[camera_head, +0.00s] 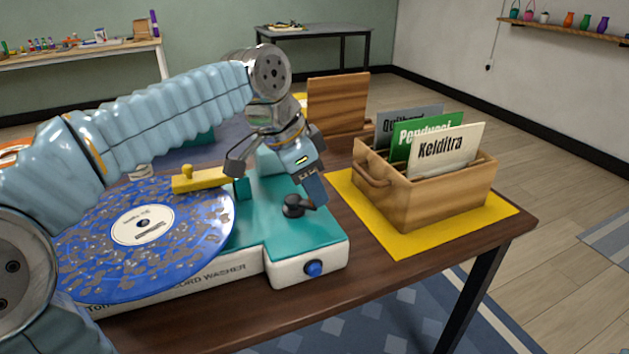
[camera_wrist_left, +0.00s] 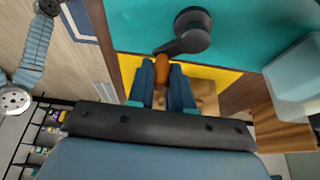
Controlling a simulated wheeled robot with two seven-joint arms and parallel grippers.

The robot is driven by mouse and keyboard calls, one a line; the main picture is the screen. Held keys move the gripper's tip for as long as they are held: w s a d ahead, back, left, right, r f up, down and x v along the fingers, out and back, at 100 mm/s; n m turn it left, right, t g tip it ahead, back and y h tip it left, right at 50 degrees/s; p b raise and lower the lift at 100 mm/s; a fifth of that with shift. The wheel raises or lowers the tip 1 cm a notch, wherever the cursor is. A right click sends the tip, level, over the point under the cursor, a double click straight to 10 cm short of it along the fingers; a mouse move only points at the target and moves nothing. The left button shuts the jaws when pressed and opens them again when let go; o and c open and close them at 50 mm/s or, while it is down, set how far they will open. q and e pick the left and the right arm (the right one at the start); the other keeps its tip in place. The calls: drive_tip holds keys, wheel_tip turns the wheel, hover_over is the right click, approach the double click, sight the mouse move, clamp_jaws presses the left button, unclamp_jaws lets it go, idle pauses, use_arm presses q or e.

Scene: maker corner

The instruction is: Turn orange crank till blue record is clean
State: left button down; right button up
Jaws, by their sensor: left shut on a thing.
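The blue record (camera_head: 95,237) lies flat on the teal and white record washer (camera_head: 305,235), with grey dirt blotches spread over much of its surface. A yellow arm (camera_head: 200,181) reaches over the record's far edge. The black crank hub (camera_head: 295,206) sits on the teal top; it also shows in the left wrist view (camera_wrist_left: 190,32). My left gripper (camera_head: 316,192) points down beside the hub. In the left wrist view, its fingers (camera_wrist_left: 162,77) are shut on the orange crank handle (camera_wrist_left: 161,70). The head view hides this handle behind the fingers. My right gripper is not in view.
A wooden crate (camera_head: 435,205) with several labelled record sleeves stands on a yellow mat (camera_head: 395,246) right of the washer. A blue knob (camera_head: 313,268) is on the washer's front. The dark wooden table's (camera_head: 400,282) front edge is clear.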

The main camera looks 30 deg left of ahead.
use_arm(q)
drive_tip(key=m, duration=0.1)
drive_tip(key=s+m+g, duration=0.1)
drive_tip(key=m, duration=0.1)
drive_tip(key=m+h, duration=0.1)
drive_tip(key=shift+s+a+m, duration=0.1)
drive_tip(key=shift+s+m, duration=0.15)
drive_tip(key=shift+m, duration=0.05)
drive_tip(key=shift+s+a+m+g, duration=0.25)
drive_tip(key=shift+m+g, duration=0.2)
drive_tip(key=shift+m, duration=0.45)
drive_tip(key=shift+s+a+m+g, duration=0.1)
drive_tip(key=shift+s+m+g, duration=0.3)
drive_tip(key=shift+m, duration=0.5)
drive_tip(key=c, duration=1)
unclamp_jaws()
drive_tip(key=shift+c, duration=0.2)
drive_tip(key=v, duration=1.2)
drive_tip(key=shift+w+a, duration=0.15)
drive_tip(key=shift+w, duration=0.05)
drive_tip(key=shift+f, duration=0.1)
